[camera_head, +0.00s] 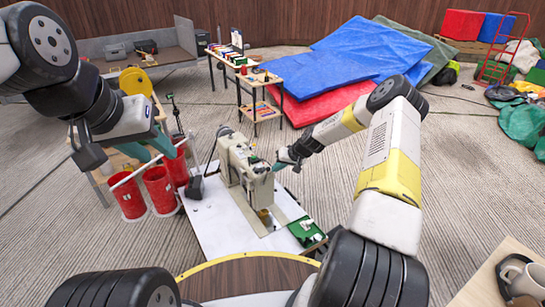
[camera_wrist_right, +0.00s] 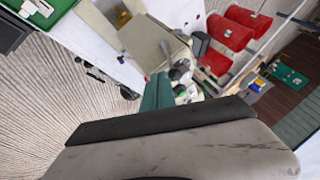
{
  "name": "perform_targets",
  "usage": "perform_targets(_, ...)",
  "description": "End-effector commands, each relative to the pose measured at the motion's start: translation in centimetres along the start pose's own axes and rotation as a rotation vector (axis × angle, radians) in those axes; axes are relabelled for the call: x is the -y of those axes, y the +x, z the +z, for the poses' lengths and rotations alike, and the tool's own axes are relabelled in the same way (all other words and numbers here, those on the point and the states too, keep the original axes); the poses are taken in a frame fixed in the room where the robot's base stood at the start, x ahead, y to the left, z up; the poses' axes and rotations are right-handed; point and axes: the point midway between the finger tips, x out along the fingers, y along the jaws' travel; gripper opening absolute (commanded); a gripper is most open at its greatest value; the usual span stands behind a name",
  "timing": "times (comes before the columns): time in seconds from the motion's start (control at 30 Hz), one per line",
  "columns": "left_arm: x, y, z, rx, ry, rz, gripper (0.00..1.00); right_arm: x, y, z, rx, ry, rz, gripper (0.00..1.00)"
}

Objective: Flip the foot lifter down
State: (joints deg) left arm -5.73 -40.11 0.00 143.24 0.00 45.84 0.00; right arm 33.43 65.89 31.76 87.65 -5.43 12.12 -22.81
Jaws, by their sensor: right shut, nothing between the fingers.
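A beige sewing machine (camera_head: 232,160) stands on a white table (camera_head: 215,222). It also shows in the right wrist view (camera_wrist_right: 150,42), tilted, near the top. The foot lifter is too small to make out in either view. My right gripper (camera_head: 282,163) is shut and empty, close to the right side of the machine's head. Its teal fingers (camera_wrist_right: 157,93) point at the machine in the right wrist view; I cannot tell whether they touch it. My left gripper (camera_head: 160,152) has its teal fingers apart, empty, above the red buckets left of the machine.
Red buckets (camera_head: 160,188) stand left of the table. A green tray (camera_head: 306,232) with small white parts lies at the table's right corner. Behind are a small bench (camera_head: 262,77) with tools and blue mats (camera_head: 365,45).

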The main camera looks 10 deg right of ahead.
Motion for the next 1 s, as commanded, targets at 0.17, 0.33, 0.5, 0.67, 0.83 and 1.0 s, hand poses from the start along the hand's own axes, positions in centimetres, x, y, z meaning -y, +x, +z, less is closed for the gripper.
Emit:
perform_targets(0.17, 0.0, 0.0, 0.0, 0.000, 0.000, 0.000, 0.36, 0.1, 0.0, 0.0, 0.000, -0.003, 0.003, 0.00)
perform_targets(0.33, 0.0, 0.0, 0.0, 0.000, 0.000, 0.000, 0.36, 0.4, -0.1, 0.0, -0.007, -0.024, 0.028, 0.00)
perform_targets(0.5, 0.0, 0.0, 0.0, 0.000, 0.000, 0.000, 0.36, 0.5, -0.2, 0.0, -0.013, -0.037, 0.050, 0.00)
perform_targets(0.67, 0.0, 0.0, 0.0, 0.000, 0.000, 0.000, 0.36, 0.8, -0.2, 0.1, -0.017, -0.050, 0.067, 0.00)
perform_targets(0.83, 0.0, 0.0, 0.0, 0.000, 0.000, 0.000, 0.36, 1.3, -0.3, 0.1, -0.026, -0.080, 0.103, 0.00)
perform_targets(1.0, 0.0, 0.0, 0.0, 0.000, 0.000, 0.000, 0.36, 2.1, -0.4, 0.2, -0.042, -0.131, 0.168, 0.00)
